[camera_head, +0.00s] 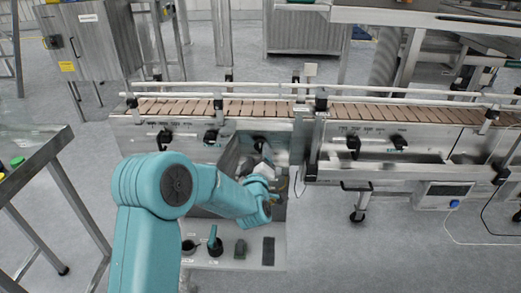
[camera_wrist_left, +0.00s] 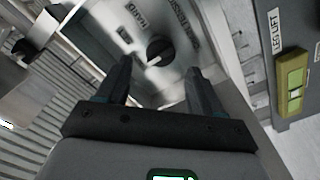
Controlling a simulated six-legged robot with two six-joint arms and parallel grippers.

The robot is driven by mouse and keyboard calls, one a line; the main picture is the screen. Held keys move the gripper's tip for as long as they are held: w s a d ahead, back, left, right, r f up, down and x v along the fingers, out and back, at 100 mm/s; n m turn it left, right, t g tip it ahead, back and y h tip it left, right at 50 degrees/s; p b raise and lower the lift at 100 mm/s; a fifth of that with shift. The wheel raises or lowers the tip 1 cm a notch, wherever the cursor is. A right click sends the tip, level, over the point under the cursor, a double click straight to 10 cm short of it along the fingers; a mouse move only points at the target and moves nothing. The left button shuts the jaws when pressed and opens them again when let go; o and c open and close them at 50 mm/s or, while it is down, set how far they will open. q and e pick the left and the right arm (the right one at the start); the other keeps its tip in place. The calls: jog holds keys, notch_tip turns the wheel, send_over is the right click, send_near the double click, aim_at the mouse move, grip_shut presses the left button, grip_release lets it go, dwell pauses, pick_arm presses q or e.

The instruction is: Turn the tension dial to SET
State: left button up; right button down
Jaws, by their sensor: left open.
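A round black dial (camera_wrist_left: 158,49) with a pale pointer mark is on a light metal panel (camera_wrist_left: 155,88) in the left wrist view. Blurred, tilted lettering sits around it, and I cannot read which mark the pointer is at. My left gripper (camera_wrist_left: 157,78) is open, its two dark fingers on either side of the dial in the picture and short of it, with nothing between them. In the head view my left gripper (camera_head: 266,167) is at the recessed box below the conveyor, where the arm partly hides the dial area. My right gripper is not in view.
A panel labelled LEG LIFT with a yellow-green switch (camera_wrist_left: 292,82) stands close at right in the wrist view. The conveyor (camera_head: 215,108) runs across the head view, with black knobs on its front. A lower panel (camera_head: 254,252) carries several controls. A metal table (camera_head: 42,150) is at left.

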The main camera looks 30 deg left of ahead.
aim_at(260, 146)
pick_arm(q)
jog(key=shift+x, duration=2.1)
jog(key=c, duration=1.1)
jog(key=shift+o, duration=0.2)
jog(key=shift+f+m, duration=0.1)
jog(key=shift+m, duration=0.2)
jog(key=m+b, duration=0.1)
jog(key=m, duration=0.1)
jog(key=shift+m, duration=0.4)
jog(key=m, duration=0.5)
jog(key=shift+d, duration=0.15)
jog(key=shift+m, duration=0.4)
